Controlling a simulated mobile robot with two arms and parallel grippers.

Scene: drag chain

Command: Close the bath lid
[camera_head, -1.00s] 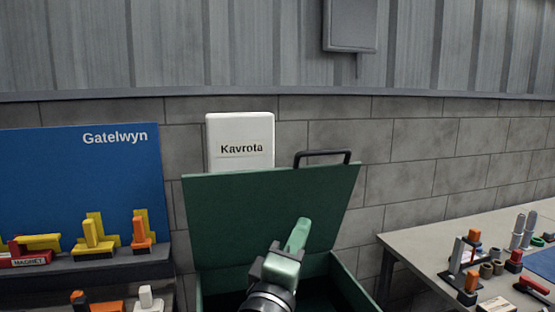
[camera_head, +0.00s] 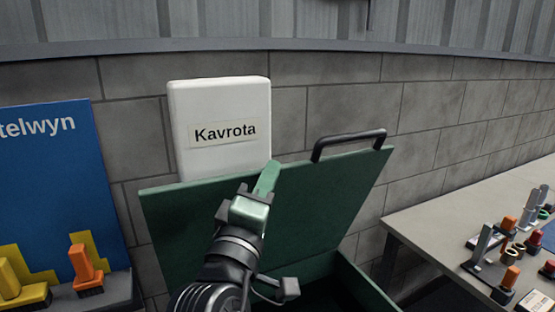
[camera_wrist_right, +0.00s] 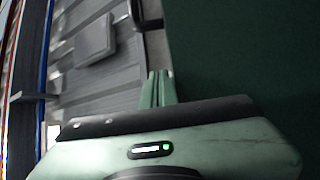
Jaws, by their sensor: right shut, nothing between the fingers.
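The green bath lid (camera_head: 315,205) stands open, tilted up at the back of the green bath (camera_head: 362,285). A black handle (camera_head: 348,141) sits on the lid's top edge, right of its middle. The bath's inside is dark and mostly hidden by my arm and the frame's lower edge. My right gripper (camera_head: 268,175) is shut and empty, its green fingers pointing up in front of the lid's top edge, left of the handle. In the right wrist view the shut fingertips (camera_wrist_right: 157,84) lie beside the lid's green face (camera_wrist_right: 240,60); contact cannot be told. My left gripper is not in view.
A white box labelled Kavrota (camera_head: 222,130) is on the block wall behind the lid. A grey table (camera_head: 432,222) with tools and small parts stands to the right. A blue panel (camera_head: 65,175) with yellow and orange items stands at left.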

